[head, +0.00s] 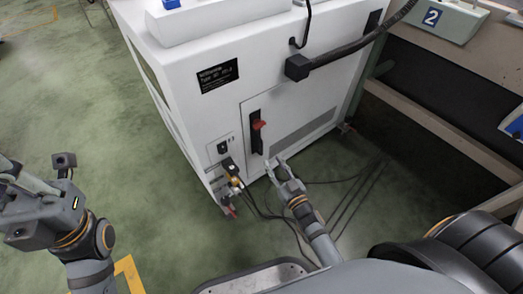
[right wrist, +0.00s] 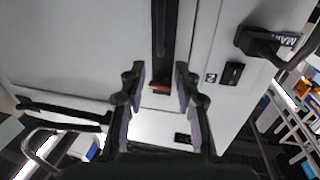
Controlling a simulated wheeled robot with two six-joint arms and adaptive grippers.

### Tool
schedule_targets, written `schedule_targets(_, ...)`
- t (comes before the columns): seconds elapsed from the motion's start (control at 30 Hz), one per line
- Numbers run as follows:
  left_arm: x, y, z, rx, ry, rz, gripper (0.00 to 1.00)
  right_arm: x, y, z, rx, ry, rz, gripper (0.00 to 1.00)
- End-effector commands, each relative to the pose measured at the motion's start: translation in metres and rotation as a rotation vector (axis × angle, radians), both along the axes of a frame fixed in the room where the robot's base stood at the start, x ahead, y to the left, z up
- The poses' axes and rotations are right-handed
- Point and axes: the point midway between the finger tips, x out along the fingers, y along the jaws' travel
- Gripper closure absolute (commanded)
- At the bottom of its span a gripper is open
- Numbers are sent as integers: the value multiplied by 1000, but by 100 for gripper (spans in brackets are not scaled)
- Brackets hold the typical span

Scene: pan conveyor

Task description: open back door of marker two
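The white marker cabinet (head: 215,110) stands ahead of me. Its back door (head: 300,105) looks closed and carries a black upright handle strip (head: 257,140) with a red part (head: 259,125). My right gripper (head: 276,165) is open and empty, just below and in front of the handle. In the right wrist view its fingers (right wrist: 160,92) are spread, with the handle strip (right wrist: 164,35) and red part (right wrist: 159,87) seen between them; contact cannot be told. My left gripper (head: 20,180) is at the left edge, away from the cabinet and partly cut off.
Cables (head: 262,208) run from plugs (head: 232,172) at the cabinet's lower left across the floor. A thick black cable with a connector (head: 298,67) joins the cabinet above the door. A sign with a 2 (head: 432,17) is on the right structure. Green floor (head: 120,160) at left is clear.

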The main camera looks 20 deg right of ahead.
Motion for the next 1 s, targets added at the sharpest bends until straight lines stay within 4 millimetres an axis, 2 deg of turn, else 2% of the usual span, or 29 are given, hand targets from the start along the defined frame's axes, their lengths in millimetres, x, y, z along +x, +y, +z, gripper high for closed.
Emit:
schedule_targets(0.17, 0, 0, 0, 0, 0, 1, 100, 7, 1, 2, -1, -2, 0, 68)
schedule_targets(0.6, 1, -1, -18, 1, 1, 13, 100, 90, 14, 0, 0, 0, -1, 68)
schedule_targets(0.77, 1, -1, -20, 1, -1, 16, 100, 102, 16, 1, -1, 2, 0, 68)
schedule_targets(1.0, 1, -1, -19, 0, -1, 16, 100, 104, 16, 1, 0, 2, 0, 68)
